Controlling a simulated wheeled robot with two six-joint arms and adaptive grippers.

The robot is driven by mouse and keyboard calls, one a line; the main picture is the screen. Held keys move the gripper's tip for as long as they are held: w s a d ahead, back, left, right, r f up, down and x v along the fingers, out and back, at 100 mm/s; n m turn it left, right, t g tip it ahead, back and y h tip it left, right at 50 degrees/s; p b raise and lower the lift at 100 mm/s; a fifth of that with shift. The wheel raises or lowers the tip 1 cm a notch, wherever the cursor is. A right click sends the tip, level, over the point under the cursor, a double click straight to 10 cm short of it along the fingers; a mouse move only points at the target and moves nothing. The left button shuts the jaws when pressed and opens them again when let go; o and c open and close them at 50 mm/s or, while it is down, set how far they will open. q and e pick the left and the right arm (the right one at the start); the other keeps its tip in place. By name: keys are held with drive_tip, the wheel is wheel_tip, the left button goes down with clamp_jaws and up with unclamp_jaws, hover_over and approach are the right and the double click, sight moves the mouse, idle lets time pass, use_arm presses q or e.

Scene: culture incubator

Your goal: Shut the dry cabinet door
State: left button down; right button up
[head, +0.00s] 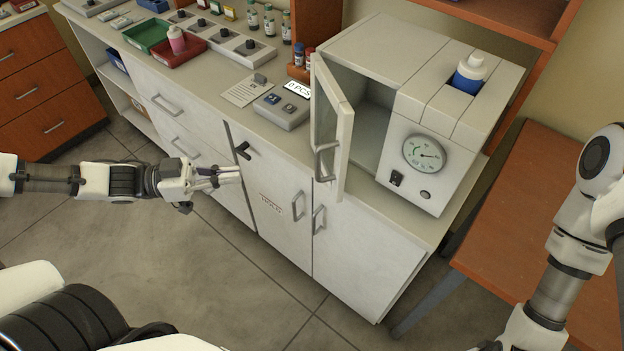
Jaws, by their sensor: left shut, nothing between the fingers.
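The dry cabinet (440,140) is a white box with a round dial on its front, standing at the right end of the counter. Its door (328,130) stands open, swung out at the left side of the opening, with a grey handle (322,160) on it. My left gripper (238,174) is shut and empty, in the air in front of the counter, to the left of the door and apart from it. My right arm shows at the right edge; its gripper is not visible.
A grey scale (282,108) sits on the counter just left of the door. A white and blue bottle (470,72) stands in the cabinet's top. Closed cupboards with handles (298,206) lie below the counter. A brown table (535,200) stands at right. Floor in front is clear.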

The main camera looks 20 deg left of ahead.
use_arm(q)
drive_tip(key=b+x, duration=1.1)
drive_tip(key=x, duration=0.3)
drive_tip(key=shift+w, duration=0.15)
